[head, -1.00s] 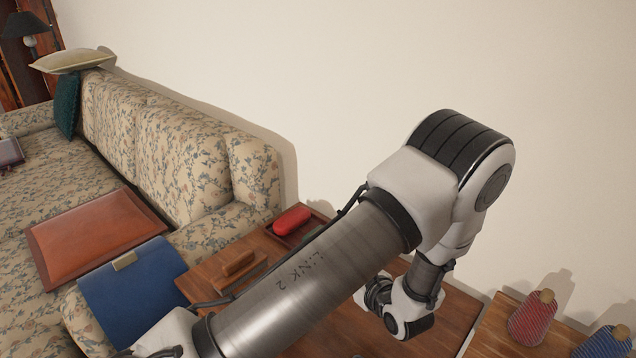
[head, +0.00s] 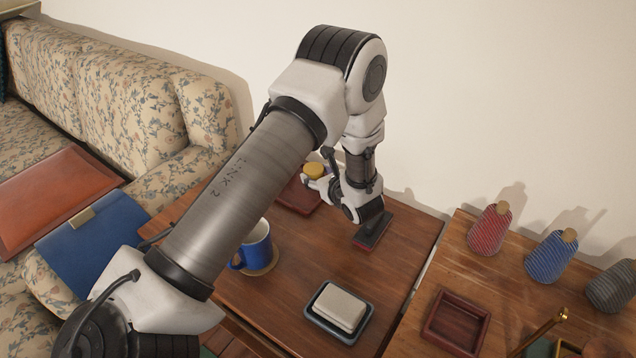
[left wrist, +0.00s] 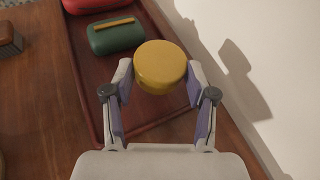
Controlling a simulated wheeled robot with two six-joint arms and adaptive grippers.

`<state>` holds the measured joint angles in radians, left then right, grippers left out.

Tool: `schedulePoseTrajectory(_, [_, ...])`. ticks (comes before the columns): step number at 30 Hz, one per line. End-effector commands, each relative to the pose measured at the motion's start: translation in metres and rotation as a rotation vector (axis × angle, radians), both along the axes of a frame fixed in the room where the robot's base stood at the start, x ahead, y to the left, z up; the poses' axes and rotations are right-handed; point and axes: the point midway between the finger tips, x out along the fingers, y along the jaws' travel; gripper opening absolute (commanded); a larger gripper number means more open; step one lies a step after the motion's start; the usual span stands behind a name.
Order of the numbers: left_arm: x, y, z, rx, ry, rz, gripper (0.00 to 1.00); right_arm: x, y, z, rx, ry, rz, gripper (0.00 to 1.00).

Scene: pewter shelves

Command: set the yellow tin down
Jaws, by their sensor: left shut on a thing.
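The yellow tin (head: 313,169) is round and flat-topped. It also shows in the left wrist view (left wrist: 160,66), between the two fingers. My left gripper (head: 318,180) is shut on it and holds it at the far side of the wooden table, by the wall. Below it is a dark red tray (head: 299,197), partly hidden by my arm. In the left wrist view the tray (left wrist: 95,103) holds a green case (left wrist: 115,37) with a yellow-brown strip and a red case (left wrist: 92,4). The tin seems to be above the tray's free part; the gap is hard to judge. My right gripper is not in view.
On the table are a dark block with a red base (head: 373,232), a blue mug (head: 257,243) and a dish (head: 318,324) with a pale bar. The right-hand table bears an empty red tray (head: 457,320) and several thread cones (head: 489,230). A sofa (head: 110,85) stands left.

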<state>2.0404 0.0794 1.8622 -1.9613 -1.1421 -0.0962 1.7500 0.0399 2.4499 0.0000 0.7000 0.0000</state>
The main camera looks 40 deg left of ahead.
Motion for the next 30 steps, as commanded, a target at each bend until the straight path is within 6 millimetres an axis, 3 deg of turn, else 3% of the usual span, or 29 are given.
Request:
schedulePoseTrajectory(3, [0.010, 0.009, -0.003, 0.000, -0.002, 0.002, 0.22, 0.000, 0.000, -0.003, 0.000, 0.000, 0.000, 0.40])
schedulePoseTrajectory(8, [0.009, 0.007, -0.035, 0.001, 0.003, -0.001, 0.22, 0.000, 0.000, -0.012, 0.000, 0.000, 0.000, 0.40])
schedulePoseTrajectory(18, [0.008, 0.007, -0.040, 0.000, 0.000, -0.001, 0.22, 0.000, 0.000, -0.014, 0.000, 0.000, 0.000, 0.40])
schedulePoseTrajectory(19, [0.009, 0.007, -0.039, 0.000, 0.000, -0.001, 0.60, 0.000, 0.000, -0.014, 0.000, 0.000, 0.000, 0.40])
schedulePoseTrajectory(21, [0.008, 0.007, -0.038, 0.000, 0.000, -0.001, 0.81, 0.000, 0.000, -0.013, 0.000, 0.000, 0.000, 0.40])
schedulePoseTrajectory(30, [0.009, 0.007, -0.038, 0.000, 0.000, -0.001, 0.81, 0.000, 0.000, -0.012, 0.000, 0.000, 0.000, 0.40])
